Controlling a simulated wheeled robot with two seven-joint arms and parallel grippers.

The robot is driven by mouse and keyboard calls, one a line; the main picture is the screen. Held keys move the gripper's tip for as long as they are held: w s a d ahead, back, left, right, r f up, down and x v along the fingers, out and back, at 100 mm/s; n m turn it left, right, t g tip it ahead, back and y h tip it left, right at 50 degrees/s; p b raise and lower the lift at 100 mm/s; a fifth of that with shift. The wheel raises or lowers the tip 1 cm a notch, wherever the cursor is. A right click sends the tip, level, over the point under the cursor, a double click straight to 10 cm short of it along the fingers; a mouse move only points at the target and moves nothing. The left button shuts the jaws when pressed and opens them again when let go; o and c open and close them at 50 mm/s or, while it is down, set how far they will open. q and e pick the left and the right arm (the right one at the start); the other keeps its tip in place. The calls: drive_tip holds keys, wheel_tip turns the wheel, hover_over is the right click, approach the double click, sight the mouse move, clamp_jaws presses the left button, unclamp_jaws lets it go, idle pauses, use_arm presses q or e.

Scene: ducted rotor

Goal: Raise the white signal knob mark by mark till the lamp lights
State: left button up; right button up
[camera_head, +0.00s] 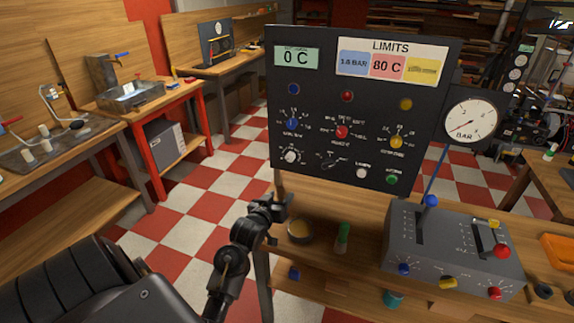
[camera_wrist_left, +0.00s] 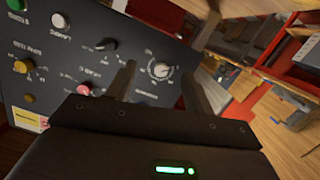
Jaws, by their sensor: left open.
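The white signal knob (camera_head: 290,156) is at the lower left of the dark control panel (camera_head: 320,130), with a ring of marks around it. It also shows in the left wrist view (camera_wrist_left: 161,70), between the two fingers as seen from there. My left gripper (camera_head: 279,186) is open and empty, just below the panel's lower left corner in the head view. Its fingers also show in the wrist view (camera_wrist_left: 157,84); I cannot tell whether they touch the knob. The blue (camera_head: 293,89), red (camera_head: 347,96) and yellow (camera_head: 405,104) lamps look dim. My right gripper is not in view.
A bench (camera_head: 330,279) below the panel holds a bowl (camera_head: 299,231), a green-capped bottle (camera_head: 342,238) and a grey lever box (camera_head: 455,258). A pressure gauge (camera_head: 472,121) stands right of the panel. Other knobs sit close to the white one. Checkered floor is clear at left.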

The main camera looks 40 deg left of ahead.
sight(289, 159)
use_arm(q)
drive_tip(key=shift+n+t+y, duration=0.7)
drive_tip(key=shift+n+t, duration=0.1)
drive_tip(key=shift+n, duration=0.1)
drive_tip(key=w+a+r, duration=0.1)
drive_tip(key=w+a, duration=0.1)
drive_tip(key=w, duration=0.1)
drive_tip(key=w+a+r+p, duration=0.1)
drive_tip(key=w+a, duration=0.1)
drive_tip(key=w, duration=0.2)
drive_tip(key=w+a+r+p, duration=0.1)
drive_tip(key=w+a, duration=0.1)
drive_tip(key=w, duration=0.2)
drive_tip(key=shift+w+a+r, duration=0.2)
drive_tip(key=shift+a+r, duration=0.1)
drive_tip(key=shift+a, duration=0.05)
drive_tip(key=shift+w+a, duration=0.2)
drive_tip(key=shift+w, duration=0.35)
drive_tip(key=shift+c, duration=0.4)
drive_tip(key=c, duration=0.9)
